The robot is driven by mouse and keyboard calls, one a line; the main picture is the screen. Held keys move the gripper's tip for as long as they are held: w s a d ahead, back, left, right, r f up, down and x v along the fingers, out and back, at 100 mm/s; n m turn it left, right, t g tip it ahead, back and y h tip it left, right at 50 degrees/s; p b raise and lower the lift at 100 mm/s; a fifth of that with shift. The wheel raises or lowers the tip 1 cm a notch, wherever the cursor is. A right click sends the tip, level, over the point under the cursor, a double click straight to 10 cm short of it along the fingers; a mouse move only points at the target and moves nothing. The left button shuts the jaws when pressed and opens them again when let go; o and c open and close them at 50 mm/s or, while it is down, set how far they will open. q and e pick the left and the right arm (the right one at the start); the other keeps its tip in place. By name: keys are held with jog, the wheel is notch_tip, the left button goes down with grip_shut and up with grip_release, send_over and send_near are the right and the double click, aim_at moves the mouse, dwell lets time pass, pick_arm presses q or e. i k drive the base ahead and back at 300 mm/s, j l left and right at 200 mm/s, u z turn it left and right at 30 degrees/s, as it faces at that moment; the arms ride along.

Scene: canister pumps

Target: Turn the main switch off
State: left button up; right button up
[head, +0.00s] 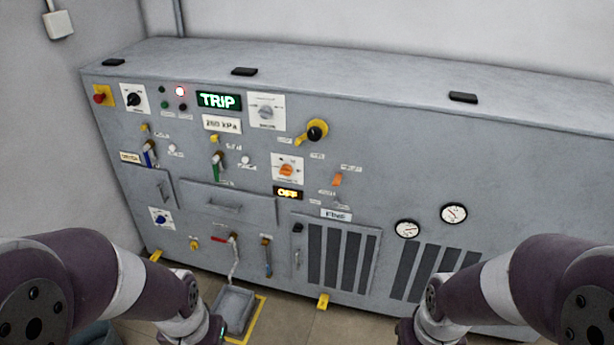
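A grey machine cabinet (400,175) carries several switches, and their small labels are too blurred to tell which is the main one. A black rotary knob (133,99) sits on a white plate at the upper left. A grey rotary knob (266,112) sits on a larger white plate right of the green TRIP display (219,101). A black and yellow rotary handle (315,131) is further right, its yellow arm pointing down-left. An orange knob (287,170) is above a display reading OFF (288,193). My arms reach in at the lower corners, away from the panel; neither gripper's fingers show.
A red mushroom button (101,96) is at the panel's left edge. Coloured levers, a drawer (229,203) and vent grilles (343,255) cover the front. A grey tray (235,308) stands on the floor below a spout. The space before the upper panel is clear.

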aim_at(133, 98)
jog(key=i+j+z, duration=0.2)
jog(key=i+j, duration=0.15)
jog(key=j, duration=0.25)
jog(key=i+j, duration=0.2)
jog(key=j, duration=0.15)
jog(key=i+j+z, duration=0.15)
jog(key=j, duration=0.15)
jog(key=i+j+z, duration=0.1)
jog(key=j, duration=0.25)
jog(key=i+j+z, duration=0.1)
jog(key=j, duration=0.25)
jog(key=i+j, duration=0.2)
jog(key=j, duration=0.2)
jog(key=i+j+z, duration=0.15)
jog(key=j, duration=0.2)
